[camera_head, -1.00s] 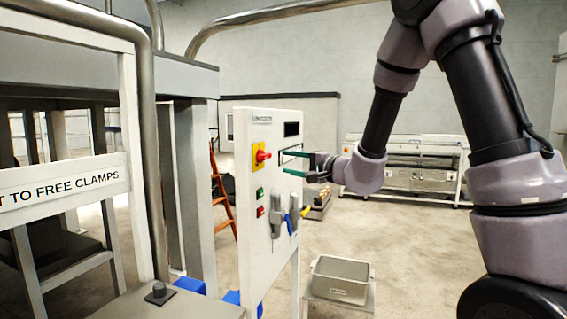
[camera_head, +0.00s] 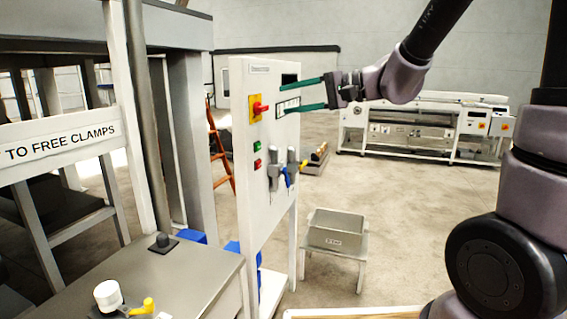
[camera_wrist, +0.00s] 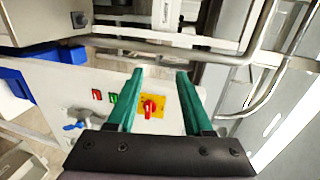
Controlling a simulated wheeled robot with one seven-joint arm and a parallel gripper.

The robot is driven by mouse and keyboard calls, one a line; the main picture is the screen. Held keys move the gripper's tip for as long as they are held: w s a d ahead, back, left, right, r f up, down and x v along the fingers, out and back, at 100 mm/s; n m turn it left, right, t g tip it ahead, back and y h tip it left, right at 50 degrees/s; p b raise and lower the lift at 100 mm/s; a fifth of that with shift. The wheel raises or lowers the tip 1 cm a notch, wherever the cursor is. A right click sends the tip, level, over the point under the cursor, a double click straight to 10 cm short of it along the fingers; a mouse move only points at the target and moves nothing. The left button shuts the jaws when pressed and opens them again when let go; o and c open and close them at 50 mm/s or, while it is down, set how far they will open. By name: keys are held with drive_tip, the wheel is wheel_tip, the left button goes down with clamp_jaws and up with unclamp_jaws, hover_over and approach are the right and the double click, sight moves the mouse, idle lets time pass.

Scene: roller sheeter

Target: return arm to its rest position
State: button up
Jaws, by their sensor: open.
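My gripper (camera_head: 312,95) has two long green fingers, spread apart with nothing between them. In the head view it is in front of the upper part of the white control panel (camera_head: 250,205), near the red rotary switch on its yellow plate (camera_head: 256,108). In the wrist view the gripper (camera_wrist: 160,72) points at the panel, and the red switch (camera_wrist: 150,107) shows between the fingers. I cannot tell whether the fingertips touch the panel. My arm reaches in from the upper right of the head view.
Green and red buttons (camera_head: 257,155) and grey handles (camera_head: 282,170) sit lower on the panel. A grey bin (camera_head: 335,230) stands on a small stand to its right. A grey table (camera_head: 185,270) is at the front left. A long machine (camera_head: 420,130) stands behind; open floor lies between.

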drive_tip(key=s+d+t+h, duration=0.1)
drive_tip(key=s+d+h, duration=0.5)
drive_tip(key=d, duration=0.5)
drive_tip(key=s+d+t+h, duration=0.1)
drive_tip(key=s+d+h, duration=0.5)
drive_tip(key=d, duration=0.5)
drive_tip(key=shift+s+f+h, duration=0.3)
drive_tip(key=shift+s+f, duration=0.15)
drive_tip(key=shift+s, duration=0.4)
